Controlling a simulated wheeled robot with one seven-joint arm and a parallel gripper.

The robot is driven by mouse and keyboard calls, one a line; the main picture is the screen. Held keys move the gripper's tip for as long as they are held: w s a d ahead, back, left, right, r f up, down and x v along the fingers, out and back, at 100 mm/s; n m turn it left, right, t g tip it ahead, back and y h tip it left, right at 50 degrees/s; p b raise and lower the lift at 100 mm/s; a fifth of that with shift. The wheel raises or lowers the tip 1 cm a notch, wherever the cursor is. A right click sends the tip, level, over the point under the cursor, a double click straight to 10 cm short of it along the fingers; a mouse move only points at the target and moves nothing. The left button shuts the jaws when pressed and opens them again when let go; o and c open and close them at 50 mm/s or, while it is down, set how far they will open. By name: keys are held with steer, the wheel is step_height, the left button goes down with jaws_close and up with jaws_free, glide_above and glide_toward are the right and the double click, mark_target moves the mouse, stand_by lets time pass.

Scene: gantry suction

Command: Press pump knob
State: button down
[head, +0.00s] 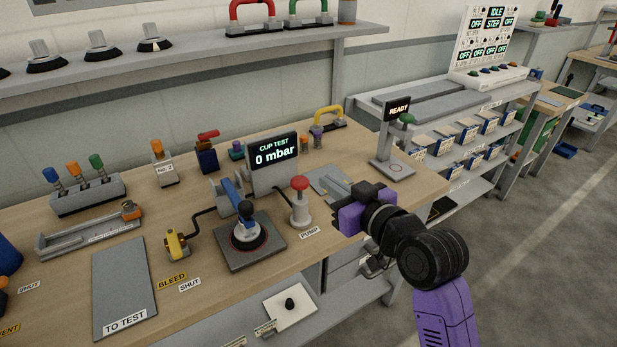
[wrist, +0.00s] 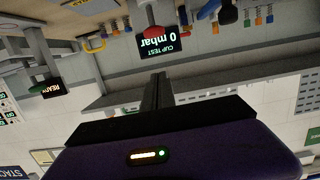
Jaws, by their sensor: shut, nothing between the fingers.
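The pump knob (head: 300,184) is a red mushroom-shaped cap on a white post, at the front right of the bench beside a PUMP label (head: 309,232). It also shows as a red cap in the upside-down wrist view (wrist: 153,32). My gripper (head: 327,186) is to the right of the knob in the head view, at about the cap's height. Its fingers are shut and empty, pointing toward the knob with a small gap; they appear in the wrist view (wrist: 158,78). The display (head: 274,158) behind reads CUP TEST, 0 mbar.
A yellow bleed lever (head: 176,243) is further left. A READY sign (head: 398,112) on a stand is at the right. A grey tray (head: 124,285) is at the front left.

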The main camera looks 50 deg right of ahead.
steer(key=p, duration=0.2)
glide_above(300, 183)
steer(key=s, duration=0.3)
steer(key=f, duration=0.1)
steer(key=shift+w+f, duration=0.2)
steer(key=shift+f, duration=0.6)
steer(key=shift+w+f, duration=0.15)
steer(key=shift+f, duration=0.65)
steer(key=shift+w+f, duration=0.2)
steer(key=shift+f, duration=0.6)
steer(key=shift+f, duration=0.1)
steer(key=shift+a+f+b, duration=0.1)
steer(key=shift+f+b, duration=1.35)
steer(key=shift+f, duration=0.45)
